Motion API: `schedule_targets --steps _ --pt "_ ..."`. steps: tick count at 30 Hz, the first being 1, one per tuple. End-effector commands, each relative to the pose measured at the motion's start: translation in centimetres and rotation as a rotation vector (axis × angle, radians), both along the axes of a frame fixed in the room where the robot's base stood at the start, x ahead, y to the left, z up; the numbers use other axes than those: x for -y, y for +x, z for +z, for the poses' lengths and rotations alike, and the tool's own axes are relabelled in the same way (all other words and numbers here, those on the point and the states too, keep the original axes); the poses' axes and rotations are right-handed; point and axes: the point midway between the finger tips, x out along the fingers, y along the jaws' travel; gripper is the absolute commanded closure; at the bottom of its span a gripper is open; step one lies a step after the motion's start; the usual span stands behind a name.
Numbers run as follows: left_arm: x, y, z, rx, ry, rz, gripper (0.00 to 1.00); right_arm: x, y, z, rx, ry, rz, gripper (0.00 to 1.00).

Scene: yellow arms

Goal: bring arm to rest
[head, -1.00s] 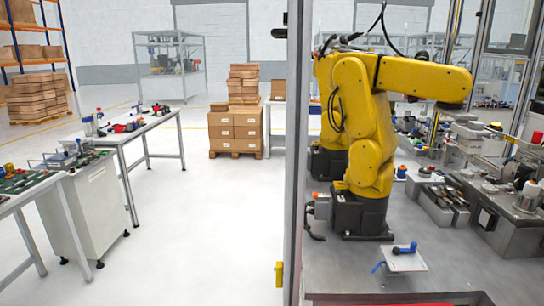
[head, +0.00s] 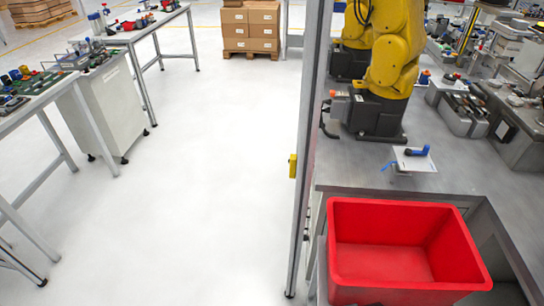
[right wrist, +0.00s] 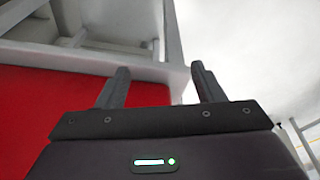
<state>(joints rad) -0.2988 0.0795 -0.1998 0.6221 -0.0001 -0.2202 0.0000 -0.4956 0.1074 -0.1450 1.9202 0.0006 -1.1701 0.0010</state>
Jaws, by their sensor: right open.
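My right gripper (right wrist: 160,88) shows in the right wrist view with its two dark fingers spread apart and nothing between them. A red surface, which looks like the red bin, fills the left of that view behind the fingers. Neither of my grippers shows in the head view, and my left gripper is in no view.
An empty red bin (head: 385,257) stands at the front right of the head view. Behind it, a grey worktop (head: 350,165) carries a yellow robot arm (head: 390,65). A metal post (head: 308,150) stands left of the bin. White floor (head: 215,170) is open in the middle.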

Motion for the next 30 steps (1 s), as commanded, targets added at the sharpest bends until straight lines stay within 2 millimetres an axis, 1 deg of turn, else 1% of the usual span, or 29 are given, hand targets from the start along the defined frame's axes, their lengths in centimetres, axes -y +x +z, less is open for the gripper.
schedule_targets --steps 1,2,3,5,6,8,9,11,12,15,18,22,25,29,30 --pt "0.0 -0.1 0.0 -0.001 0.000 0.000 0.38 0.1 -0.7 -3.2 -0.021 -0.002 0.002 0.38" --pt "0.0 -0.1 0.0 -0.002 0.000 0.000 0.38 0.1 -1.1 -5.1 -0.027 -0.003 0.004 0.38" --pt "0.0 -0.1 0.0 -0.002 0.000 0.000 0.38 0.2 -1.9 -7.6 -0.037 -0.004 0.006 0.38" --pt "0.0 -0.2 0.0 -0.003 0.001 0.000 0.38 0.4 -3.3 -11.2 -0.052 -0.007 0.009 0.38" --pt "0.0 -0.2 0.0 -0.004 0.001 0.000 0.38 0.6 -4.4 -13.4 -0.061 -0.008 0.011 0.38" --pt "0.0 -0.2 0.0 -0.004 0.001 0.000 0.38 0.9 -6.4 -16.7 -0.075 -0.009 0.014 0.38" --pt "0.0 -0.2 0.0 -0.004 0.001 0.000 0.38 1.1 -7.8 -18.7 -0.084 -0.010 0.016 0.38" --pt "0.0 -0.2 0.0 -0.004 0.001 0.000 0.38 1.5 -10.2 -21.4 -0.098 -0.012 0.020 0.38" --pt "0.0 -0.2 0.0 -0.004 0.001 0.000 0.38 1.8 -11.8 -23.1 -0.106 -0.014 0.021 0.38" --pt "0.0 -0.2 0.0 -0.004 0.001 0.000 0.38 2.6 -15.9 -26.3 -0.126 -0.016 0.026 0.38" --pt "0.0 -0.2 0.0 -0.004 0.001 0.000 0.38 3.3 -19.4 -28.3 -0.141 -0.019 0.030 0.38" --pt "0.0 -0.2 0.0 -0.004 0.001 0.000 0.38 3.8 -22.1 -29.5 -0.150 -0.020 0.033 0.38" --pt "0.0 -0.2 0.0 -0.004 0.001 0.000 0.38 4.0 -23.0 -29.8 -0.152 -0.021 0.035 0.38" --pt "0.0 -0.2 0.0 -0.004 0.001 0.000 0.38 4.0 -23.1 -29.8 -0.152 -0.021 0.035 0.38" --pt "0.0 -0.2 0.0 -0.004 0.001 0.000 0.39 4.0 -23.1 -29.8 -0.152 -0.021 0.035 0.40"
